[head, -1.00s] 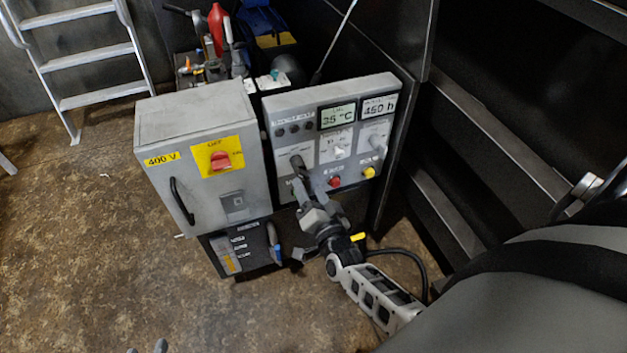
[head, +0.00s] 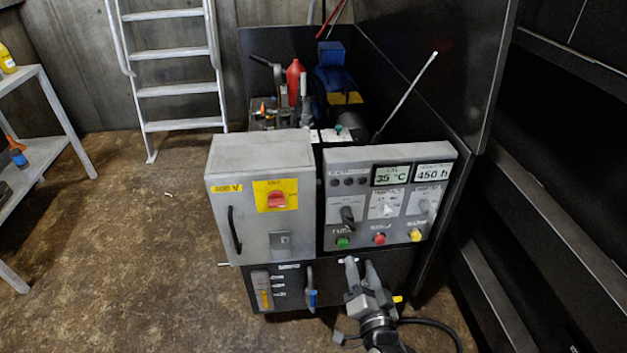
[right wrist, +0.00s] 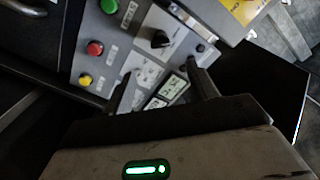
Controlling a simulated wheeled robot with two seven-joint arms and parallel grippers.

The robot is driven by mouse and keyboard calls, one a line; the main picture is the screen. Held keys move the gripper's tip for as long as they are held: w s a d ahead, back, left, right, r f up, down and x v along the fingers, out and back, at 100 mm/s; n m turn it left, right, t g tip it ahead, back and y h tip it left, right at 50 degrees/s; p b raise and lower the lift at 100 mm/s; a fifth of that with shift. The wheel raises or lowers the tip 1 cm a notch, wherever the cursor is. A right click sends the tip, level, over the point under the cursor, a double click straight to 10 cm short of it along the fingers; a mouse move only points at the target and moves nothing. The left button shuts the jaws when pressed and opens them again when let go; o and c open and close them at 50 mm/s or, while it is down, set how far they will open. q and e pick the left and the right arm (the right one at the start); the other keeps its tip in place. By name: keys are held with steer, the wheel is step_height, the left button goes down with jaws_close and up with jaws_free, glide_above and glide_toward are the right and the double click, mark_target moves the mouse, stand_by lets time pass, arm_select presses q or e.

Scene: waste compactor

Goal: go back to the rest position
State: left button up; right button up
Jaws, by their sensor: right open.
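My right gripper (head: 362,272) is open and empty, low in front of the control panel (head: 384,167), below its row of green, red and yellow buttons. In the right wrist view its two fingers (right wrist: 162,84) stand apart with the panel beyond them. The panel carries a black selector knob (head: 347,215) and two displays reading 35 °C and 450 h. My left gripper is not in view.
A metal ladder (head: 180,91) leans at the back wall. A shelf (head: 52,105) with bottles and tools stands at the left. Dark wall panels (head: 480,85) bound the right side.

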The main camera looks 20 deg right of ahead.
steer(key=s+a+r+n+g+y, duration=0.2)
steer(key=s+a+n+g+y, duration=0.1)
steer(key=s+a+n, duration=0.2)
steer(key=s+a+r+n+g+y, duration=0.3)
steer(key=s+a+n, duration=0.3)
steer(key=s+n, duration=0.2)
steer(key=shift+s+r+g+y, duration=0.3)
steer(key=shift+s+g+y, duration=0.1)
steer(key=shift+s+g, duration=0.15)
stand_by(1.0)
